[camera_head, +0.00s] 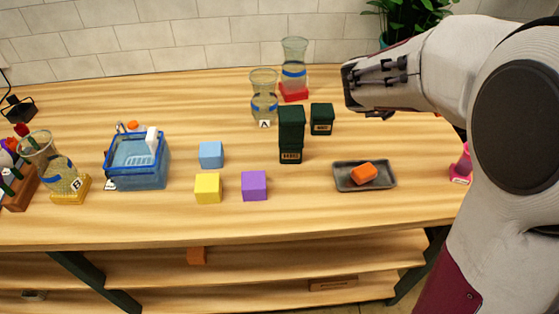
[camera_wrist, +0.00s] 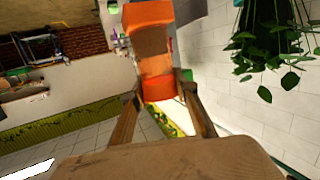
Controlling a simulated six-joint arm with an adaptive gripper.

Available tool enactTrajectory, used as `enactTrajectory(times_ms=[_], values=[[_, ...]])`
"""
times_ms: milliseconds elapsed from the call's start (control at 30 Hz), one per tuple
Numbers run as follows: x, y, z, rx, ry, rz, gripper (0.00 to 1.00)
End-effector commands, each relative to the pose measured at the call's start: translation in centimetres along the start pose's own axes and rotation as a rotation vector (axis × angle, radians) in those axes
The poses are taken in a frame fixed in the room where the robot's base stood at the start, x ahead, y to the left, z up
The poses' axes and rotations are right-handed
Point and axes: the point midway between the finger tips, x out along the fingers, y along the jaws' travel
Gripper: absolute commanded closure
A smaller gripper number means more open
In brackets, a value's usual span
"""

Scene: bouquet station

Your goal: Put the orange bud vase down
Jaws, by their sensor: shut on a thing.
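In the wrist view, the orange bud vase (camera_wrist: 149,20) stands out between the fingers of my gripper (camera_wrist: 163,92). It has orange ends and a paler, see-through middle. My gripper is shut on its near end, and the vase looks tilted in the picture. The wall and room behind it show no surface touching it. In the head view, my arm reaches in from the right over the back right of the wooden table (camera_head: 420,190). The gripper's fingers and the vase are hidden there behind my arm.
A grey tray (camera_head: 345,184) holds an orange block (camera_head: 364,174). Dark green boxes (camera_head: 291,125) and glass vases (camera_head: 264,100) stand behind. Blue (camera_head: 211,155), yellow (camera_head: 208,188) and purple (camera_head: 254,186) cubes sit mid-table. A blue basket (camera_head: 138,175) is left. A pink item (camera_head: 462,163) stands right.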

Motion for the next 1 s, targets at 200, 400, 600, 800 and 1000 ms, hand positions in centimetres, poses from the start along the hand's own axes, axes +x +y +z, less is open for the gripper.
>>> enactTrajectory(times_ms=[200,400,600,800,1000], values=[[-2.4,-4.2,0.3,-0.015,0.002,-0.093,1.0],[-5.8,-9.0,1.0,-0.036,0.001,-0.205,1.0],[-9.9,-13.7,1.8,-0.058,-0.001,-0.324,1.0],[-14.6,-18.0,2.8,-0.081,-0.001,-0.442,1.0],[-19.9,-21.7,3.8,-0.105,-0.003,-0.559,1.0]])
